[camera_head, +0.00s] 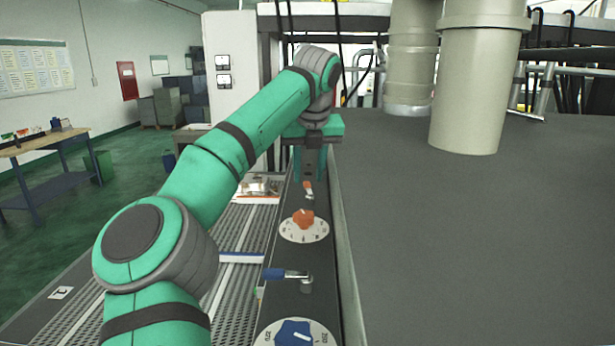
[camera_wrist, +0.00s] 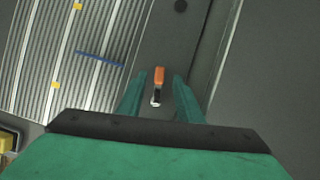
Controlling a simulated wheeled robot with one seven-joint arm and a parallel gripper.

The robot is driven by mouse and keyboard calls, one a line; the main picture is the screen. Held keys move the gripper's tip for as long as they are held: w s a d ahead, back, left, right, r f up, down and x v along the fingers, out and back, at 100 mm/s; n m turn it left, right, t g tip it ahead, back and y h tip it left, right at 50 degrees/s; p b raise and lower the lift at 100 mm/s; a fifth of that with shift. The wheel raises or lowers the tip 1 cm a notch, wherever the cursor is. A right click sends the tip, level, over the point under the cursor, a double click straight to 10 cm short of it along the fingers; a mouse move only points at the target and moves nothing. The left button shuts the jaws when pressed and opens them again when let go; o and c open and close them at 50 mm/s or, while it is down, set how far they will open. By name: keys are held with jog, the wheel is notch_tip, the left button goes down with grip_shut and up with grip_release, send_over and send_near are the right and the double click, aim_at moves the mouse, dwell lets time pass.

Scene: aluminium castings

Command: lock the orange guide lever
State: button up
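The orange guide lever (camera_head: 308,187) sits on the dark narrow rail, just in front of my gripper. In the wrist view its orange handle (camera_wrist: 158,76) points up the picture from a silver pivot, roughly in line with the rail. My gripper (camera_head: 310,172) points down at the rail in the head view; its fingertips are hard to make out there. In the wrist view the two green fingers of my gripper (camera_wrist: 158,80) are apart, one on each side of the lever. No contact with the lever shows. The height of the fingertips above the rail is hard to tell.
On the same rail (camera_head: 258,310), nearer, are an orange knob (camera_head: 303,217) on a white dial, a blue-handled lever (camera_head: 275,274) and a blue knob (camera_head: 293,333). A ribbed conveyor bed (camera_head: 235,245) lies left. A broad grey surface (camera_head: 480,240) with thick beige columns (camera_head: 475,85) lies right.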

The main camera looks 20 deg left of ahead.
jog(key=shift+x, duration=0.9)
jog(key=shift+a, duration=0.1)
jog(key=shift+d, duration=0.25)
grip_shut()
